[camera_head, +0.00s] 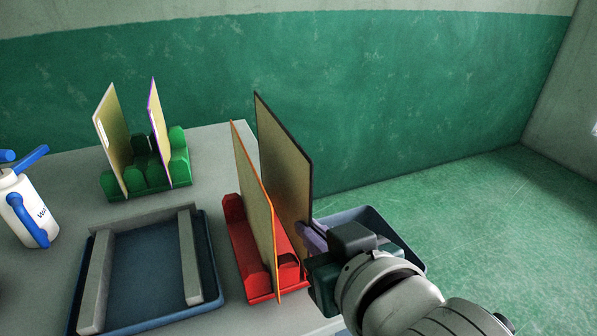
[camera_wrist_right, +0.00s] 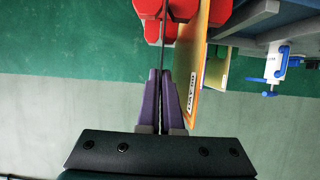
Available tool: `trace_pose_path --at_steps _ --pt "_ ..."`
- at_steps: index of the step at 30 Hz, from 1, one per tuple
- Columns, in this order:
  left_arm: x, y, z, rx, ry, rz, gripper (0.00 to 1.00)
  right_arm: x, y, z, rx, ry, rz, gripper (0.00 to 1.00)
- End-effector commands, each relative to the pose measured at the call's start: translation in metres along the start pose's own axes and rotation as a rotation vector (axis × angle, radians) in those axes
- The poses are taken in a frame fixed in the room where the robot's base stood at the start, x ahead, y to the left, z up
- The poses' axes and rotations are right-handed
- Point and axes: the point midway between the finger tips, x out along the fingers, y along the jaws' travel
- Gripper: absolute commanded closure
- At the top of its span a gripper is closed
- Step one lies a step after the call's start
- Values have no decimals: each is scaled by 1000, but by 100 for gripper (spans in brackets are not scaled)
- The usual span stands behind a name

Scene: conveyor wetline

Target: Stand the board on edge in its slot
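A tan board with a dark edge (camera_head: 285,160) stands upright on edge at the right side of the red rack (camera_head: 237,238). My right gripper (camera_head: 312,238) has purple fingers shut on the near edge of this board. In the right wrist view the board is a thin dark line (camera_wrist_right: 163,58) between the fingertips (camera_wrist_right: 162,75), running between red posts (camera_wrist_right: 182,8) of the rack. Its lower edge is hidden in the head view, so I cannot tell how deep it sits. My left gripper is not in view.
An orange-edged board (camera_head: 256,205) stands in the red rack, close left of the dark-edged one. A green rack (camera_head: 150,178) holds two boards. A blue tray (camera_head: 150,290) with grey bars and a white spray bottle (camera_head: 27,207) are left. A blue-grey bin (camera_head: 405,250) is right.

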Motion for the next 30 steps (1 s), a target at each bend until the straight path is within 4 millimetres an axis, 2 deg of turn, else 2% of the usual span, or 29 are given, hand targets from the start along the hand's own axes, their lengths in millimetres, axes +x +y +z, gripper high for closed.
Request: trace_pose_path --at_steps 30 --pt "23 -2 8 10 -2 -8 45 11 0 24 0 4 0 100"
